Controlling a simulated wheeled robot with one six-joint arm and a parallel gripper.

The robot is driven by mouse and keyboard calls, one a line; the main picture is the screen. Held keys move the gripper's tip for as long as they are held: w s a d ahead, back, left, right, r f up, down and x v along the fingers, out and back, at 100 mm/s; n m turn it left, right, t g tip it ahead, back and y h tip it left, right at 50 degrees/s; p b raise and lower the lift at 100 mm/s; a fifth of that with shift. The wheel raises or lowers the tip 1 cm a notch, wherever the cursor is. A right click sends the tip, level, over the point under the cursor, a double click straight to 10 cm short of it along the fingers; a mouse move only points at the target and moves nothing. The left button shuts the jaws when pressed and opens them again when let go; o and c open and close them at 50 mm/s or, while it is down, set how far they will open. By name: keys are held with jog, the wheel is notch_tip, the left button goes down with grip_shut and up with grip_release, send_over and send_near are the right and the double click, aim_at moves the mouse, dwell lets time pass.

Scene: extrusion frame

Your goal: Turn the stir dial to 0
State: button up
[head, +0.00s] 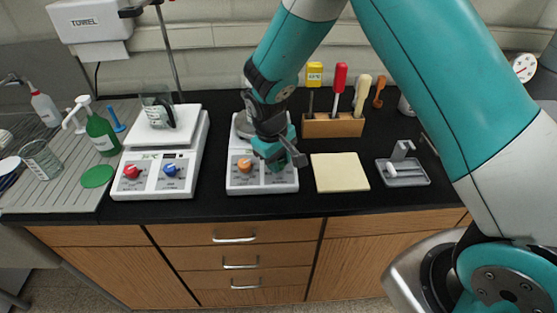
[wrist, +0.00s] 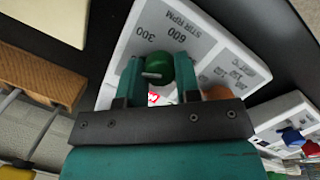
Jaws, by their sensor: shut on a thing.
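The stir dial is a green knob (wrist: 182,70) on the front panel of a white stirrer (head: 238,184). In the wrist view it sits below the printed words STIR RPM, with 300 and 600 printed near it. A pale pointer mark on the dial points left in that picture. My gripper (wrist: 158,76) is shut on the dial, one finger on each side. In the head view my gripper (head: 280,158) is at the right of the panel and largely hides the dial. The 0 mark cannot be made out.
An orange knob (head: 244,165) sits left of the dial on the same panel. A white scale-like device (head: 193,140) with red and blue knobs stands to the left. A pale pad (head: 339,172) lies to the right. A wooden tool rack (head: 333,126) stands behind.

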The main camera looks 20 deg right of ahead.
jog(key=shift+n, duration=0.5)
jog(key=o, duration=0.9)
jog(key=shift+r, duration=0.15)
jog(key=a+r+b, duration=0.1)
jog(key=r, duration=0.4)
jog(key=a+r+b, duration=0.1)
jog(key=r, duration=0.5)
jog(key=r+b, duration=0.1)
jog(key=r, duration=0.5)
jog(key=shift+s+a, duration=0.15)
jog(key=shift+a, duration=0.25)
jog(key=s+y, duration=0.2)
jog(key=s, duration=0.6)
jog(key=s+a+r+n+y+b, duration=0.1)
jog(key=s+y, duration=0.1)
jog(key=s, duration=0.6)
jog(key=s+y, duration=0.1)
jog(key=s, duration=0.7)
jog(key=shift+s+a+r+n+y, duration=0.15)
jog(key=shift+s+a+n+y, duration=0.15)
jog(key=shift+s+y, duration=0.1)
